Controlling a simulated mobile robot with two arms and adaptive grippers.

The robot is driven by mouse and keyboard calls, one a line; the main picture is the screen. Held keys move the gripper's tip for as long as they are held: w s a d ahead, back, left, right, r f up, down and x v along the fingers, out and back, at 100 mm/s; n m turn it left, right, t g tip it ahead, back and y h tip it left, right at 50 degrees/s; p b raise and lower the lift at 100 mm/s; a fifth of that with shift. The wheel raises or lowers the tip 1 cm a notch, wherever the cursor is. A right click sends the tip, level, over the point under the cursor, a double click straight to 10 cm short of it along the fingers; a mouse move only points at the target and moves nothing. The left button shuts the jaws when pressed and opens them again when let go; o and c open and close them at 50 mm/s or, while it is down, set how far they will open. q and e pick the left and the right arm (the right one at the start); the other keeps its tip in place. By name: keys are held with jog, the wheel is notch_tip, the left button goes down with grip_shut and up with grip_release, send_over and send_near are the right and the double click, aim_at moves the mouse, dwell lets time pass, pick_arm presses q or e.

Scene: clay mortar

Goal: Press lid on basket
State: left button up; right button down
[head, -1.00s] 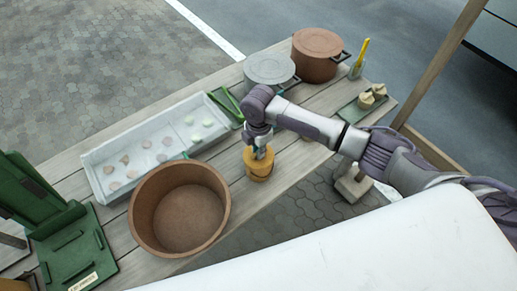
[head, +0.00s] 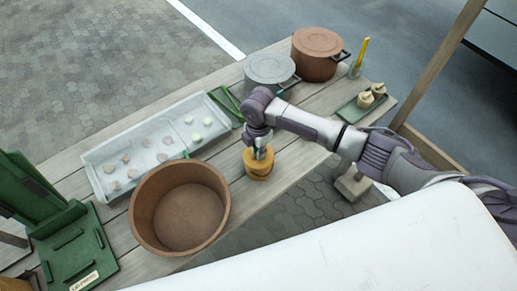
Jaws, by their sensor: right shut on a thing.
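A small round orange-yellow basket (head: 259,171) stands upright on the wooden table, near its front edge. Its lid (head: 250,158) appears to be on top, at my gripper, and is partly hidden. My right gripper (head: 260,154) points down over the basket from above, its fingers shut at the lid. Whether the lid sits fully flush is too small to tell. My left gripper is not in view.
A large brown clay tub (head: 140,215) stands just left of the basket. Behind it lies a white divided tray (head: 100,160) with several small pieces. A grey pot (head: 269,70) and a brown pot (head: 316,55) stand at the back. A green stand (head: 75,250) is at left.

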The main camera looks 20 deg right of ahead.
jog(key=c, duration=0.6)
grip_release()
jog(key=shift+c, duration=0.2)
jog(key=shift+r, duration=0.15)
jog(key=shift+r+p, duration=2.85)
jog(key=shift+p, duration=0.05)
grip_shut()
jog(key=shift+f, duration=0.15)
